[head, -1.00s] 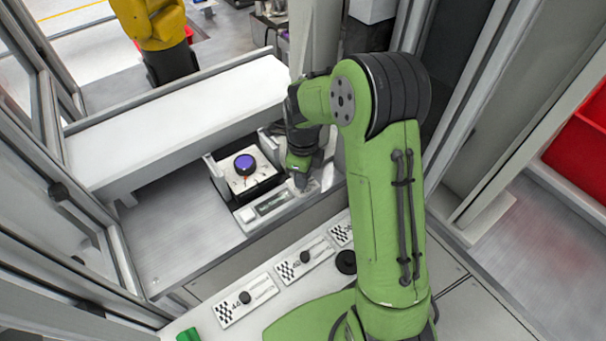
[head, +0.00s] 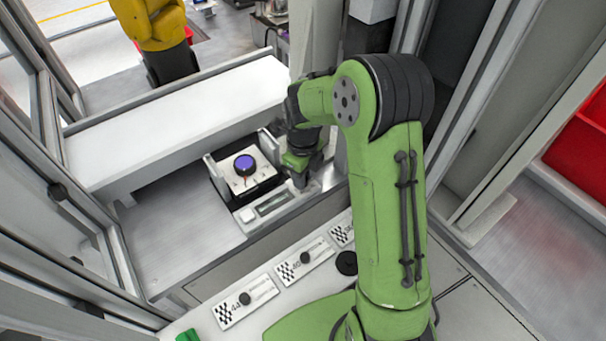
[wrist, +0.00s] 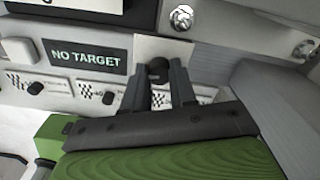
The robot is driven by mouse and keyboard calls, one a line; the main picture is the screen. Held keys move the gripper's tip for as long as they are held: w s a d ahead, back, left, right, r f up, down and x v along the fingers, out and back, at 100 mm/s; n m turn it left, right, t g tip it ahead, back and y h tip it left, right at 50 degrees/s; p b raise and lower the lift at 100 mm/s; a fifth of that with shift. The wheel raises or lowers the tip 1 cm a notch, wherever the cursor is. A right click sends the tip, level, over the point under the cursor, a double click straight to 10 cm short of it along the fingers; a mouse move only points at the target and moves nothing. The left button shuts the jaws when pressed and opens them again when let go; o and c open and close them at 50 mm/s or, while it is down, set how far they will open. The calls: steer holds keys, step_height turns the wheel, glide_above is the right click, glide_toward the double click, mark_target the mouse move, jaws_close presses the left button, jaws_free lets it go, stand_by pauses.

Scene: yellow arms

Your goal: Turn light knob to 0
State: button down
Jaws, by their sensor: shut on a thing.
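A dark round knob (wrist: 158,67) stands on a pale panel right of the lit "NO TARGET" display (wrist: 84,57) in the wrist view. My gripper (wrist: 159,64) has one dark finger on each side of the knob and is shut on it. The fingers hide part of the knob, and I cannot read any marks or its setting. In the head view my gripper (head: 300,183) is low over the right end of the display panel (head: 270,206), where it hides the knob.
A purple-topped round part (head: 244,164) sits on a white block left of my gripper. A pale raised wall (wrist: 275,105) stands close on the right in the wrist view. A long white cover (head: 180,120) lies at the back left.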

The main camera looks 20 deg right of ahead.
steer(key=c, duration=0.9)
jaws_free()
step_height(320, 180, up, 16)
steer(key=p, duration=0.3)
steer(key=shift+f, duration=0.1)
